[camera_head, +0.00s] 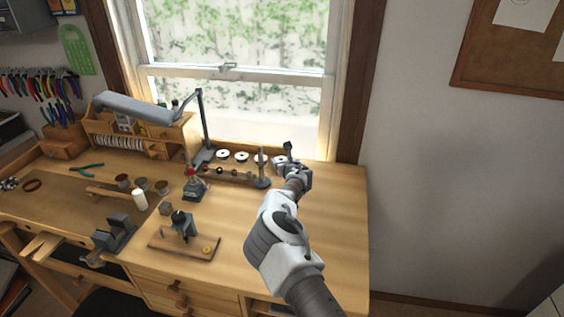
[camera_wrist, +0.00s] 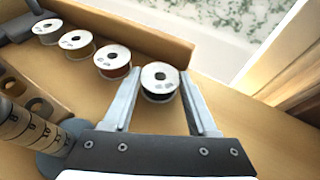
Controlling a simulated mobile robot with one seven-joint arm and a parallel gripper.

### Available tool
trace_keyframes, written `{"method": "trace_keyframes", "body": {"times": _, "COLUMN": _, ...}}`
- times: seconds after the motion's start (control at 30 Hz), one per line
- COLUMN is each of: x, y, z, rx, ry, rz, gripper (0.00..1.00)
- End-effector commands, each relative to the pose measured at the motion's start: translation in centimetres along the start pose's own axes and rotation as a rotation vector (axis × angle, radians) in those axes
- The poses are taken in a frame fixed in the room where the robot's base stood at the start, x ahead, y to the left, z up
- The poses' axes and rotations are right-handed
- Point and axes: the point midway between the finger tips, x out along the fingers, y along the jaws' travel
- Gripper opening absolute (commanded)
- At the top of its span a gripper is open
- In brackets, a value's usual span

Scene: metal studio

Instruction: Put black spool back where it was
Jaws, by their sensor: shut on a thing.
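The black spool (camera_wrist: 160,82) has white end discs with dark winding between them. In the wrist view it is between the two fingers of my gripper (camera_wrist: 160,77), which is shut on it near the fingertips. It is at the right end of a row of spools, beside the copper-coloured spool (camera_wrist: 113,62) with a small gap between. I cannot tell whether its underside touches the surface. In the head view my gripper (camera_head: 284,161) is at the back of the bench near the window, and the arm partly hides the held spool.
A graduated post (camera_wrist: 20,128) on a round base stands near the left finger. A lamp (camera_head: 203,120) stands left of the row. The bench's right front (camera_head: 340,225) is clear.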

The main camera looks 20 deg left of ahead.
Motion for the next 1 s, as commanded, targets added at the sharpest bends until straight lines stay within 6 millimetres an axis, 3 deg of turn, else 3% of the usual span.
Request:
{"method": "trace_keyframes", "body": {"times": 0.17, "x": 0.2, "y": 0.0, "z": -0.4, "rx": 0.000, "ry": 0.000, "rz": 0.000, "gripper": 0.00}}
{"method": "trace_keyframes", "body": {"times": 0.2, "x": 0.1, "y": 0.0, "z": -0.2, "rx": 0.000, "ry": 0.000, "rz": 0.000, "gripper": 0.64}}
{"method": "trace_keyframes", "body": {"times": 0.33, "x": 0.1, "y": 0.0, "z": -0.2, "rx": 0.000, "ry": 0.000, "rz": 0.000, "gripper": 0.87}}
{"method": "trace_keyframes", "body": {"times": 0.77, "x": -0.1, "y": 0.0, "z": 0.3, "rx": 0.000, "ry": 0.000, "rz": 0.000, "gripper": 0.89}}
{"method": "trace_keyframes", "body": {"times": 1.0, "x": -2.0, "y": 0.1, "z": 0.0, "rx": 0.000, "ry": 0.001, "rz": 0.000, "gripper": 0.89}}
